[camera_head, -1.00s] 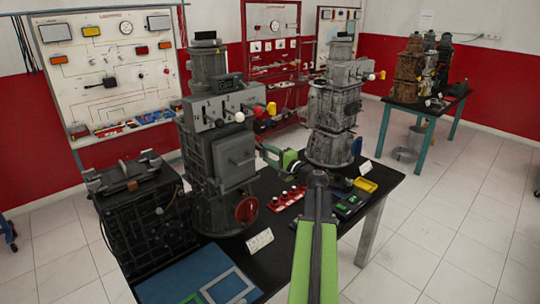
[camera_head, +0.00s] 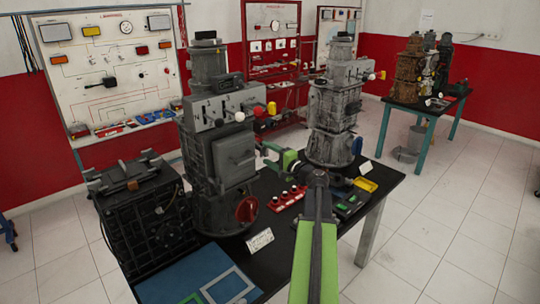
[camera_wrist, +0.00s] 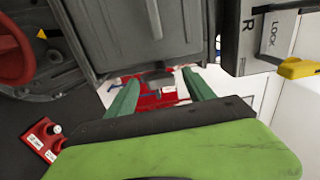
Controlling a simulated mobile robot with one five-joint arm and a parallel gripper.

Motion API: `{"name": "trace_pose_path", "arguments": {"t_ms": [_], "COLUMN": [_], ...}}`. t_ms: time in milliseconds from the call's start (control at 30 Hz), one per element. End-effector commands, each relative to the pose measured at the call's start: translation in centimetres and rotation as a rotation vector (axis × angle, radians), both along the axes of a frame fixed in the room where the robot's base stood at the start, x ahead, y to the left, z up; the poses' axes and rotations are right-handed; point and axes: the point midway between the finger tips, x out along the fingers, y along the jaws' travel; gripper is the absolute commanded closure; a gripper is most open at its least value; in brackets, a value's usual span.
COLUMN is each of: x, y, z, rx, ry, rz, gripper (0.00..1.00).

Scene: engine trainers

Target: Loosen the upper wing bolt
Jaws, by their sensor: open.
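My gripper (camera_head: 266,155) is right of the trainer's lower body, below the knobs. The wrist view shows its two green fingers apart and empty (camera_wrist: 163,85), with the yellow handle outside them.
A red handwheel (camera_head: 246,209) is low on the trainer. A red tray of switches (camera_head: 287,198) lies on the black table (camera_head: 264,263). A second trainer (camera_head: 333,110) stands behind, right of my gripper. A black box unit (camera_head: 146,215) is at left. The floor at right is clear.

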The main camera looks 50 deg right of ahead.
Motion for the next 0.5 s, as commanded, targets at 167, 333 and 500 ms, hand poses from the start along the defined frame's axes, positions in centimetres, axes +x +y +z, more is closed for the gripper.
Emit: {"name": "trace_pose_path", "arguments": {"t_ms": [167, 333, 500], "x": [-2.0, -6.6, -11.4], "y": [0.2, 0.7, 0.9], "z": [0.0, 0.0, 0.0], "rx": [0.001, 0.0, 0.0], "ry": [0.0, 0.0, 0.0], "rz": [-0.003, -0.004, -0.005], "gripper": [0.38, 0.38, 0.38]}}
